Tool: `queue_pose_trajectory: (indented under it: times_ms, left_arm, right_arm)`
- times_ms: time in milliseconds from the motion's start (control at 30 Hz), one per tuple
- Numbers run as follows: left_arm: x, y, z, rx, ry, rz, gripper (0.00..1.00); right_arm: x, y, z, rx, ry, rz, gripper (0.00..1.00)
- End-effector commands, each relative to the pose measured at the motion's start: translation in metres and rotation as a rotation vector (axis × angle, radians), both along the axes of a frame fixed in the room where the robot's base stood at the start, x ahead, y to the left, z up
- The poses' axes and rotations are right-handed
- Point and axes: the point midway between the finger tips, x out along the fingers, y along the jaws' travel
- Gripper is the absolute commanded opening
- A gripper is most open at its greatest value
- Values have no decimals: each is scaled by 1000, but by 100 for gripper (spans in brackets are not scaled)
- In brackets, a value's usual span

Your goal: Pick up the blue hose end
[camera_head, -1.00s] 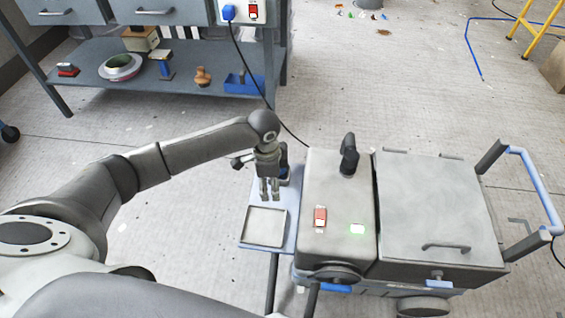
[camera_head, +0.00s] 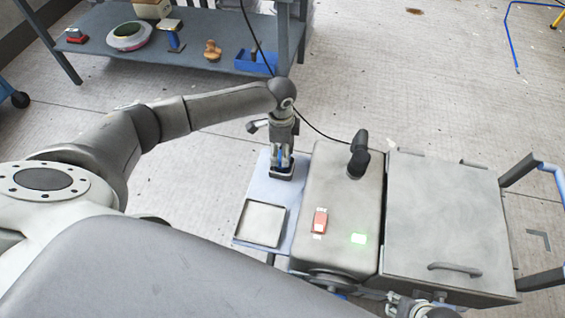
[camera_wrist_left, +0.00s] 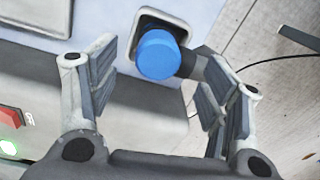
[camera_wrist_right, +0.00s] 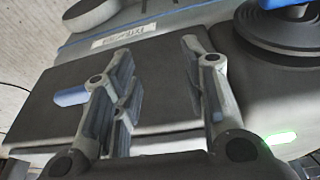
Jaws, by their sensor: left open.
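My left gripper (camera_head: 282,158) is over that holder, at the far end of the shelf. In the left wrist view the left gripper's fingers are open, one on each side of the blue end, with a gap to both. In the head view the gripper mostly hides the hose end. My right gripper (camera_head: 420,308) is low at the cart's front edge; its fingers are apart and empty in the right wrist view (camera_wrist_right: 155,85).
The pale blue side shelf (camera_head: 266,187) also bears a square tray (camera_head: 261,223). The grey machine body (camera_head: 335,262) with a red switch (camera_head: 320,220), a green light (camera_head: 358,238) and a dark upright fitting (camera_head: 359,153) stands beside it. A workbench (camera_head: 190,52) is behind.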

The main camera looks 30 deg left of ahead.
Motion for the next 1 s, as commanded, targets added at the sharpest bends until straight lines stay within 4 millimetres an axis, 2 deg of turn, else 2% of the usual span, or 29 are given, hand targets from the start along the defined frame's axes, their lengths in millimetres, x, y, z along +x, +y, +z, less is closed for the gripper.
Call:
queue_pose_trajectory:
  times_ms: [233, 700, 1000]
  left_arm:
    - [0, 0, -11, 0, 0, 0, 71]
    - [-1, -1, -53, 1, 0, 0, 71]
    - [-1, -1, -56, 0, 0, -1, 71]
  right_arm:
    - [-1, 0, 11, 1, -7, -1, 40]
    - [-12, -3, 67, 1, -35, -4, 40]
    - [-13, -3, 72, 1, -37, -6, 40]
